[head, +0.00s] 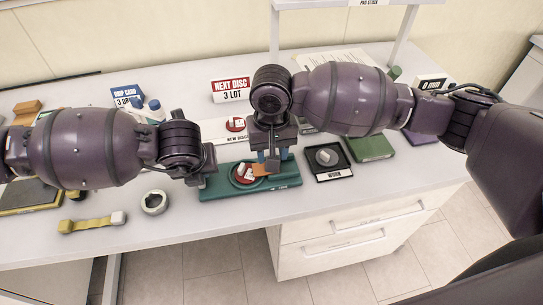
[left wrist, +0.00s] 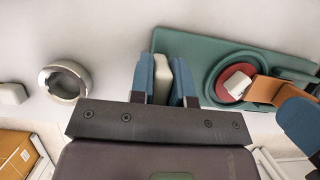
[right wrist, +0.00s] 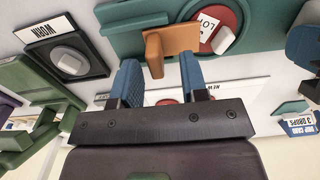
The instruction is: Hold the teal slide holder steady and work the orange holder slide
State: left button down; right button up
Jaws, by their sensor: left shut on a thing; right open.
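The teal slide holder (head: 215,190) lies on the bench in front of me, with a red disc bearing a white label (right wrist: 222,38) in its round recess. The orange holder slide (head: 262,169) sits at the disc's right in the head view. My left gripper (left wrist: 164,70) is shut on a pale block at the holder's left end. My right gripper (right wrist: 160,70) is open above the holder. In the right wrist view the slide's upright orange tab (right wrist: 155,55) shows between and just beyond its fingertips; I cannot tell if they touch.
A black tray (head: 345,170) with a pale piece stands close to the holder's right, with a green block (head: 370,148) beyond. The "NEXT DISC" sign (head: 231,88) stands behind.

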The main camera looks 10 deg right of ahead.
notch_tip(320, 180, up, 10)
jog(key=shift+f, duration=0.2)
dwell(0.3)
pick_arm(q)
jog(key=c, duration=1)
grip_release()
